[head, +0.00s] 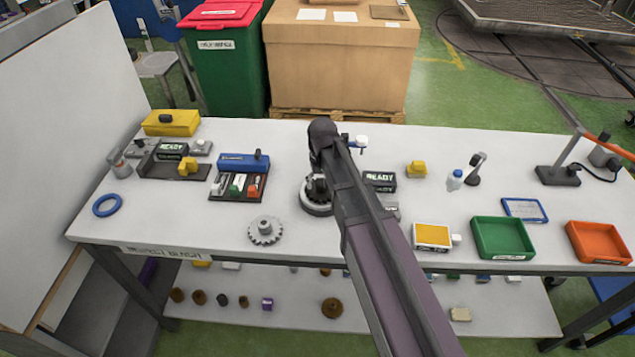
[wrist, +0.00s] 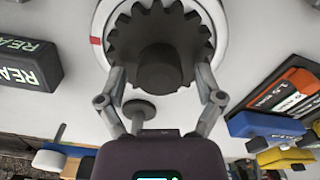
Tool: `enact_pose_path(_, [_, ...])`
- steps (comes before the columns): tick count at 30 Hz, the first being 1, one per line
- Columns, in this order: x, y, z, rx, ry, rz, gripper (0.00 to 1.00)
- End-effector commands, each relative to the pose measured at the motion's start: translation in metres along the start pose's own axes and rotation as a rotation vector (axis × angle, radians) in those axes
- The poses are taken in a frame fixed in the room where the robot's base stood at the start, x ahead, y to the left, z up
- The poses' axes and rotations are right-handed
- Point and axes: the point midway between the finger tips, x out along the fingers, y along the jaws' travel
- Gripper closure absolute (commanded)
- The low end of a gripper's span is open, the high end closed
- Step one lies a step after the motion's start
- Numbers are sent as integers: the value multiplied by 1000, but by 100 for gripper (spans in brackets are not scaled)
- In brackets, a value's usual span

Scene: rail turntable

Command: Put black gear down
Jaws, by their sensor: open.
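The black gear (wrist: 183,24) fills the top of the wrist view, with its teeth and darker round hub showing. It lies on a round pale base with a red line (wrist: 97,28). In the head view the gear (head: 318,188) sits on this round base on the bench, partly hidden by my arm. My gripper (wrist: 160,78) is open, with one finger on each side of the gear's hub. I cannot tell whether the fingers touch the gear.
A light grey gear (head: 265,231) lies on the bench to the left. A blue box (head: 243,162) and a dark tray of small parts (head: 238,186) stand behind it. A READY box (head: 379,181), a green tray (head: 502,238) and an orange tray (head: 598,243) are to the right.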

Motion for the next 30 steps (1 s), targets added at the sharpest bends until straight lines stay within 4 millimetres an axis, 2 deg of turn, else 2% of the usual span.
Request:
enact_pose_path(11, [-15,0,0,1,0,0,14])
enact_pose_path(30, [-67,1,0,1,0,0,14])
